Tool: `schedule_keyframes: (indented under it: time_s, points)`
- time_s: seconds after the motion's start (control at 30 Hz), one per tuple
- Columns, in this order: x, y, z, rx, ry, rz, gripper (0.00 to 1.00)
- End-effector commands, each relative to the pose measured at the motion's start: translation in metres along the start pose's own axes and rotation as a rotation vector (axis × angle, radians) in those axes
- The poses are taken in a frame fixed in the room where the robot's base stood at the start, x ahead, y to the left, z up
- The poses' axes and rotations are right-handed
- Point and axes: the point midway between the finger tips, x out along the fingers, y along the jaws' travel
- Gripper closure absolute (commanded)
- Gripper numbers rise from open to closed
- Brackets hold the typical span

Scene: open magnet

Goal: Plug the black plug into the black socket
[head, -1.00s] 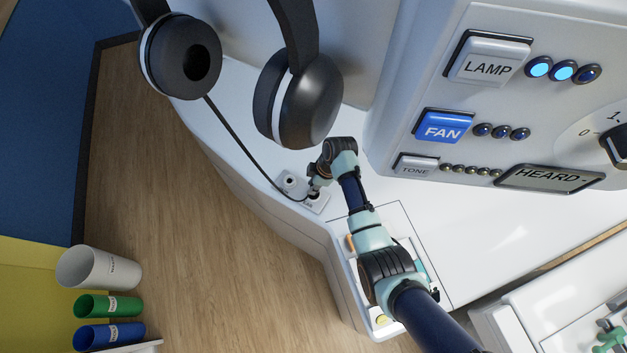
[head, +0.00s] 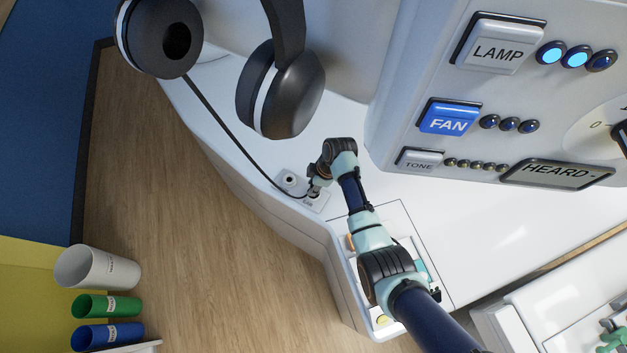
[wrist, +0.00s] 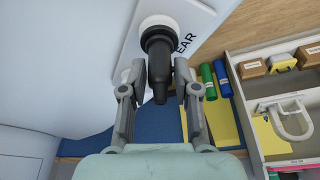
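The black plug (wrist: 160,62) stands between my fingers in the wrist view, with its thin end toward me. Its wide end meets a white ring (wrist: 160,22) on a pale plate lettered "EAR". The plug covers the socket's inside, so its depth and the socket's colour are hidden. My gripper (wrist: 161,70) has one finger on each side of the plug, with what look like narrow gaps. In the head view my gripper (head: 314,187) is at the lower socket of a small plate (head: 318,206), where the headphone cable ends.
A second socket (head: 290,179) lies beside it on the plate. Black headphones (head: 281,95) hang above, with their cable (head: 228,128) running down to the plate. A control panel (head: 480,95) rises at the right. The white counter (head: 470,215) is clear right of my arm.

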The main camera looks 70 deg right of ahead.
Motion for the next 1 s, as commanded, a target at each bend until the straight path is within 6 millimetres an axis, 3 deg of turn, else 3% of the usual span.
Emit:
schedule_keyframes:
  time_s: [0.1,0.47,0.8,1.0]
  points:
    - [0.0,0.0,0.0,0.0,0.0,0.0,0.48]
    - [-0.007,0.001,0.0,0.001,0.0,0.001,0.48]
    - [-0.086,0.001,0.0,0.0,0.002,0.005,0.48]
    - [-0.116,0.001,0.0,0.001,0.001,0.003,0.48]
